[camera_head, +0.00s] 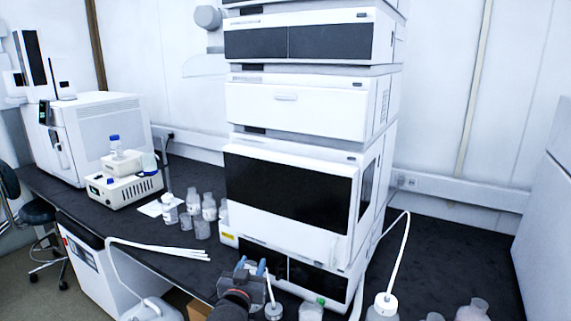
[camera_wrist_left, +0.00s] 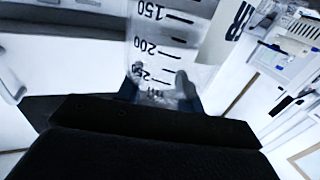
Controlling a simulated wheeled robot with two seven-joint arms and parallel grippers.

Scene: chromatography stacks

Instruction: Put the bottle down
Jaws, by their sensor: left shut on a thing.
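My left gripper (camera_head: 252,268) shows at the lower middle of the head view, over the front of the dark bench. Its blue fingertips point away from me, and it is shut on a bottle. In the left wrist view the bottle (camera_wrist_left: 165,45) is clear, with black graduation marks 150, 200 and 250, upside down in the picture. The fingers (camera_wrist_left: 158,92) press on its sides near the 250 mark. In the head view the held bottle is hard to make out, and I cannot tell whether its base touches the bench. My right gripper is not in view.
A tall white chromatography stack (camera_head: 290,190) stands just behind the gripper. A capped bottle with a tube (camera_head: 273,311) and a green-capped bottle (camera_head: 312,309) are close to its right. Several bottles (camera_head: 194,203) stand left of the stack. White tubing (camera_head: 160,247) crosses the bench's front edge.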

